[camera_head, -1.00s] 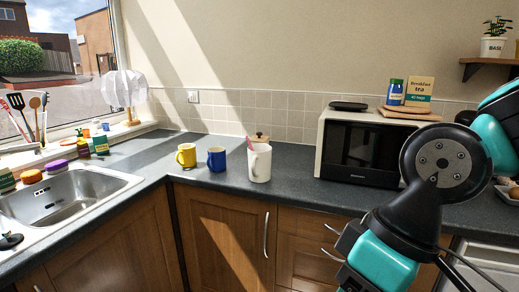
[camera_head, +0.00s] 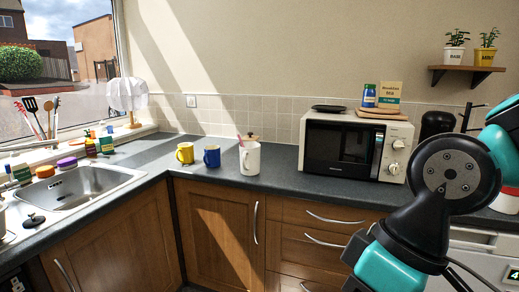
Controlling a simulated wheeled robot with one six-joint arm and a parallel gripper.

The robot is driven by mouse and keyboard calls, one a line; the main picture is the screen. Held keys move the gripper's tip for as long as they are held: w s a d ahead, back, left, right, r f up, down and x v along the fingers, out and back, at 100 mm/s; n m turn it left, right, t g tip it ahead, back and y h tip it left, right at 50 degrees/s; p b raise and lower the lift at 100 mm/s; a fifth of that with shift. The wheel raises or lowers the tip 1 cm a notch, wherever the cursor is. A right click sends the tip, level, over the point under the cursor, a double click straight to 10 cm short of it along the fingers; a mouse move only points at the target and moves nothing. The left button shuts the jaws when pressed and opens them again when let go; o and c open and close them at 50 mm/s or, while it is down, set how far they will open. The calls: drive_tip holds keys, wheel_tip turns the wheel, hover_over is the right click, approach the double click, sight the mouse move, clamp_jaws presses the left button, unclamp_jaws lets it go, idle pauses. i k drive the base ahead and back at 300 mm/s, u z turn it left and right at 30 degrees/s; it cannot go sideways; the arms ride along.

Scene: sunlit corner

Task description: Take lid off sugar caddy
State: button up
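A wooden lid with a knob (camera_head: 254,136) shows just above and behind a white mug (camera_head: 249,160) on the dark worktop. It appears to be on the sugar caddy, whose body is mostly or fully hidden by the mug. A thin pink item stands at the mug's left rim. My arm fills the right side of the head view, in front of the worktop and well to the right of the lid. My gripper's fingers are not in view.
A blue mug (camera_head: 212,157) and a yellow mug (camera_head: 185,153) stand left of the white mug. A microwave (camera_head: 346,148) stands to its right. A sink (camera_head: 78,187) is at left. Bare worktop (camera_head: 290,182) lies between white mug and microwave.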

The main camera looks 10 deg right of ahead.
sight(249, 137)
drive_tip(key=z, duration=1.95)
drive_tip(key=i, duration=1.3)
drive_tip(key=u, duration=2.15)
drive_tip(key=k, duration=0.3)
drive_tip(key=u, duration=1.45)
drive_tip(key=i, duration=0.95)
drive_tip(key=u, duration=0.35)
